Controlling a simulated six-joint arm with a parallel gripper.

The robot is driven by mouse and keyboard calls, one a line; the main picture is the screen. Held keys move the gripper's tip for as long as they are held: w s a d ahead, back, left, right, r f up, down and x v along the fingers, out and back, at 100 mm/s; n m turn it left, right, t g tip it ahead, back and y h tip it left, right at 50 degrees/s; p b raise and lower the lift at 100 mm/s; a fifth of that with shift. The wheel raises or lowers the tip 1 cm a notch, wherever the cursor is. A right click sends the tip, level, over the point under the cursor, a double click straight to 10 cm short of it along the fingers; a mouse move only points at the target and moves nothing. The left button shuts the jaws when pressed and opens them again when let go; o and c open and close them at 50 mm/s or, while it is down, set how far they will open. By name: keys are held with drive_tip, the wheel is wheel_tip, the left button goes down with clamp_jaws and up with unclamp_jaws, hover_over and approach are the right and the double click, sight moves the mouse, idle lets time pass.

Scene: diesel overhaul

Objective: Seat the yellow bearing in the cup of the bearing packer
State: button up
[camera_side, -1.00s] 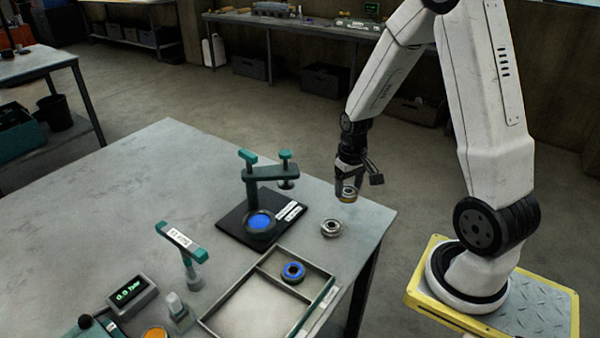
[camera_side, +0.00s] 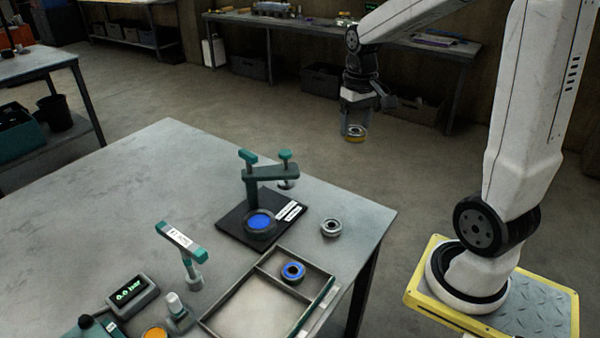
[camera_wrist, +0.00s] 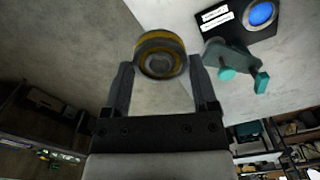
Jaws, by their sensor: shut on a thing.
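The yellow bearing (camera_side: 356,133), a metal ring with a yellow band, is held in my gripper (camera_side: 354,128). It also shows in the wrist view (camera_wrist: 160,54), between the two fingertips of my gripper (camera_wrist: 161,72). My gripper is shut on it, high above the table's back right edge. The bearing packer (camera_side: 250,222) stands on a black base plate on the table, left of and below my gripper in the side view. Its cup (camera_side: 260,223) shows a blue inside and looks empty. The packer's teal-knobbed arm (camera_side: 268,171) rises at the back of the plate.
A plain metal bearing (camera_side: 331,228) lies on the table right of the packer. A blue-ringed bearing (camera_side: 293,272) lies in the upper compartment of a divided tray (camera_side: 228,292). A teal-topped tool (camera_side: 182,243) and a small display (camera_side: 133,294) stand at the left. The table's back left is clear.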

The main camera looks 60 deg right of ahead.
drive_tip(key=w+a+n, duration=0.3)
drive_tip(key=w+a, duration=0.4)
drive_tip(key=w, duration=0.1)
drive_tip(key=n, duration=0.3)
hover_over(259, 222)
wheel_tip(259, 222, down, 10)
drive_tip(key=shift+f, duration=0.65)
drive_tip(key=shift+f, duration=0.15)
drive_tip(key=shift+f, duration=3)
drive_tip(key=shift+f, duration=0.85)
drive_tip(key=o, duration=1.1)
